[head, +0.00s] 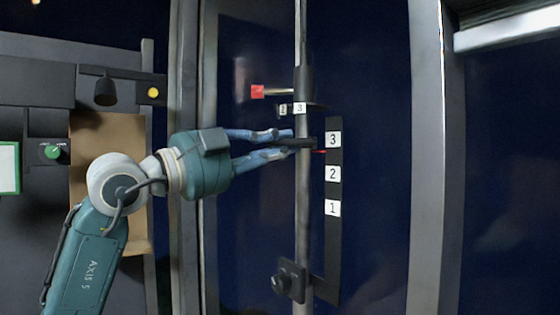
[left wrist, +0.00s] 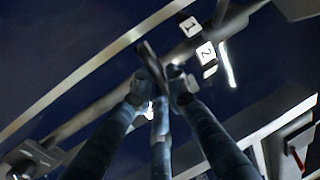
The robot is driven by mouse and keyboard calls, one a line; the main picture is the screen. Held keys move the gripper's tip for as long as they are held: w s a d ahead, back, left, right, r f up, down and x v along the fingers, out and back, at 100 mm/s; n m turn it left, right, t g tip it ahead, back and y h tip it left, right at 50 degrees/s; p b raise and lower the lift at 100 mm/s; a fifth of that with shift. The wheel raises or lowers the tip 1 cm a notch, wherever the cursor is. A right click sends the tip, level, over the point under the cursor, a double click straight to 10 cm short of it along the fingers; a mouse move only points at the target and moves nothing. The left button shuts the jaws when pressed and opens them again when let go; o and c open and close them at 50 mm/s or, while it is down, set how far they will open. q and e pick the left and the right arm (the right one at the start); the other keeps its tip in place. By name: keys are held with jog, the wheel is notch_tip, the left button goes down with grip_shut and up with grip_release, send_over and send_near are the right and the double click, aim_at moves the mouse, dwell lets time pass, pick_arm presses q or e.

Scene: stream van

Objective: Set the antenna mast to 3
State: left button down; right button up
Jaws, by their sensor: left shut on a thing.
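The antenna mast (head: 301,215) is a grey upright pole in front of a dark blue wall. A black scale plate (head: 333,255) beside it carries white labels 3 (head: 334,139), 2 (head: 333,174) and 1 (head: 333,208), from top to bottom. A thin red pointer (head: 320,151) sits just below label 3, above label 2. My left gripper (head: 293,143) is shut on a dark grip (head: 307,143) at the mast. In the left wrist view, its fingers (left wrist: 158,92) close around the dark grip (left wrist: 151,62); labels 1 (left wrist: 189,26) and 2 (left wrist: 206,52) show beyond. My right gripper is out of view.
Above the grip, a rod with a red end (head: 257,91) and a small tag marked 3 (head: 299,108) stick out at the mast. A black clamp knob (head: 281,284) is low on it. Metal frame posts (head: 427,160) stand either side. A green knob (head: 52,152) is far left.

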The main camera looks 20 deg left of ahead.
pick_arm(q)
jog(key=shift+r+p, duration=0.35)
jog(key=shift+r, duration=0.8)
jog(key=c, duration=1.8)
grip_release()
jog(key=shift+s+a, duration=0.1)
jog(key=v, duration=1.1)
jog(key=shift+s+a+f, duration=0.2)
jog(key=shift+s+a, duration=0.05)
jog(key=shift+s, duration=0.05)
